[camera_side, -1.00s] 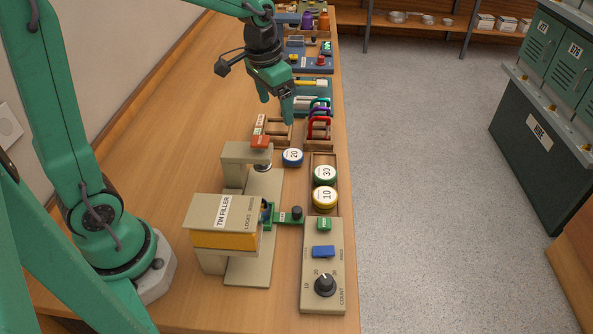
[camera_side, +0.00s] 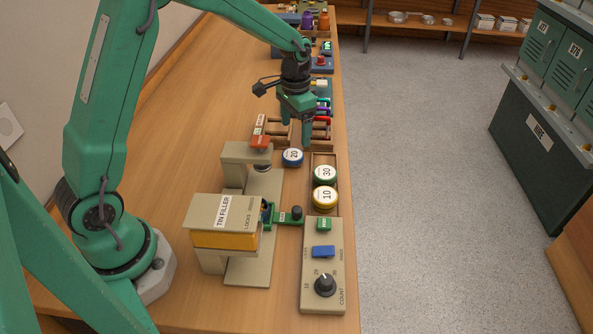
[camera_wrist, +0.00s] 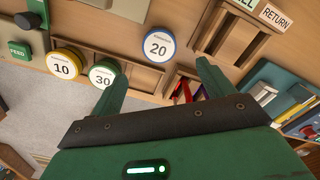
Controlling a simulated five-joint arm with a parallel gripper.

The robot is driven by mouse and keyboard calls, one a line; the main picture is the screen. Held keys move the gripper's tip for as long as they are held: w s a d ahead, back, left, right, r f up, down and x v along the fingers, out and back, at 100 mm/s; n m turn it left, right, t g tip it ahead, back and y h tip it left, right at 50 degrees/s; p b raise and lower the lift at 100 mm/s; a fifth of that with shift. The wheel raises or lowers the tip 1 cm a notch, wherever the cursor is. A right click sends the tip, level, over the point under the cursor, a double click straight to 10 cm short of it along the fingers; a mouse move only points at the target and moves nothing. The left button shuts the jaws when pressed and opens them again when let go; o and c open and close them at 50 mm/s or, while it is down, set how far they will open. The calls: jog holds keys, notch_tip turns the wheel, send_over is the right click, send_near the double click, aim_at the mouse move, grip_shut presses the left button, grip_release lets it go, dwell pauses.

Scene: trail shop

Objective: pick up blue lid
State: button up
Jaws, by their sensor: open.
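The blue lid (camera_side: 292,156), a round lid with a white top marked 20, lies on the wooden bench beside the tin filler. In the wrist view the blue lid (camera_wrist: 159,45) shows ahead of my fingertips, between them and apart from both. My gripper (camera_side: 296,142) is open and empty, pointing down just behind and above the lid in the side view. In the wrist view my gripper (camera_wrist: 160,72) has its two green fingers spread wide. How high the fingertips are above the bench is hard to tell.
A green lid (camera_side: 325,173) marked 30 and a yellow lid (camera_side: 325,197) marked 10 sit in a wooden tray (camera_side: 323,158) to the right. The tin filler (camera_side: 222,212) stands left in front. A wooden rack with coloured handles (camera_side: 322,128) is close behind my gripper.

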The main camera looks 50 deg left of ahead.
aim_at(294, 154)
jog(key=shift+f, duration=1.1)
jog(key=shift+f, duration=0.1)
jog(key=shift+s+a+f, duration=0.1)
jog(key=shift+f, duration=1.15)
jog(key=shift+s+f, duration=0.1)
jog(key=shift+f, duration=1.15)
jog(key=c, duration=1.1)
